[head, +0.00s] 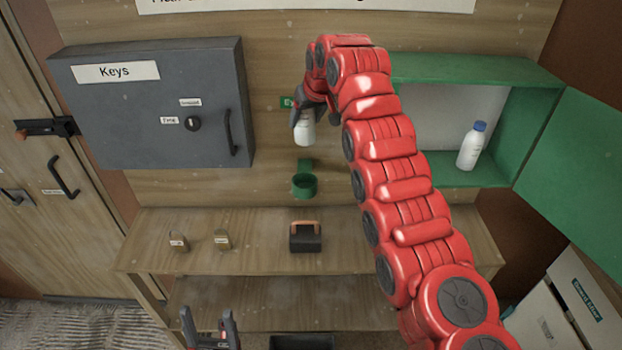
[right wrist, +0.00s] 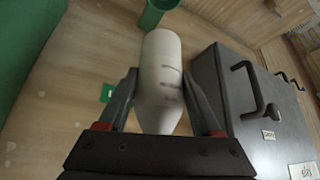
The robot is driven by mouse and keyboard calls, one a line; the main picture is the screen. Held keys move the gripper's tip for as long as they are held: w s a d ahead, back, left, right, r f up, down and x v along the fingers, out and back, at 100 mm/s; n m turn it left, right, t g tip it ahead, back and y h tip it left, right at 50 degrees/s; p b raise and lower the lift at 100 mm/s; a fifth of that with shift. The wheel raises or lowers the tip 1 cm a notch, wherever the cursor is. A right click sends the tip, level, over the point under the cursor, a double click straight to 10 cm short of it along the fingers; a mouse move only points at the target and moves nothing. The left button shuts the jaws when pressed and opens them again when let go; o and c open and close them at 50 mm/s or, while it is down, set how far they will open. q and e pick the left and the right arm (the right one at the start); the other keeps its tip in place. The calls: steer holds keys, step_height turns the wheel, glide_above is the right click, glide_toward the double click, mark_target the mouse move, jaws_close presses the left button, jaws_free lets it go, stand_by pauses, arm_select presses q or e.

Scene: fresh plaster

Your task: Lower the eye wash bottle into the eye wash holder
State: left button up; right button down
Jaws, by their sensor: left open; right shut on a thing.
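The white eye wash bottle (head: 304,130) is held by my right gripper (head: 303,112) in front of the back panel. In the right wrist view the bottle (right wrist: 161,80) sits between the two fingers of the right gripper (right wrist: 160,100). The green ring-shaped eye wash holder (head: 304,186) is on the panel below the bottle in the head view, with a clear gap between them. The holder (right wrist: 155,14) also shows beyond the bottle's far end in the right wrist view, partly hidden by it. My left gripper (head: 210,328) is open and empty at the bottom of the head view.
A grey key cabinet (head: 150,105) is left of the bottle. An open green cabinet (head: 510,115) holds another white bottle (head: 470,147) with a blue cap. The shelf (head: 260,255) below bears padlocks (head: 178,242) and a dark block with an orange handle (head: 305,238).

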mark_target(307, 144)
steer(key=shift+s+f, duration=0.1)
steer(key=shift+f, duration=0.45)
step_height(307, 144, down, 7)
steer(key=shift+f+b, duration=0.1)
steer(key=shift+b, duration=0.6)
steer(key=shift+f, duration=0.6)
steer(key=shift+w+f, duration=0.15)
steer(key=shift+w, duration=0.05)
steer(key=shift+w+a, duration=0.15)
steer(key=shift+w, duration=0.1)
step_height(307, 144, down, 3)
steer(key=b, duration=0.2)
steer(key=shift+f+b, duration=0.1)
steer(key=shift+b, duration=0.2)
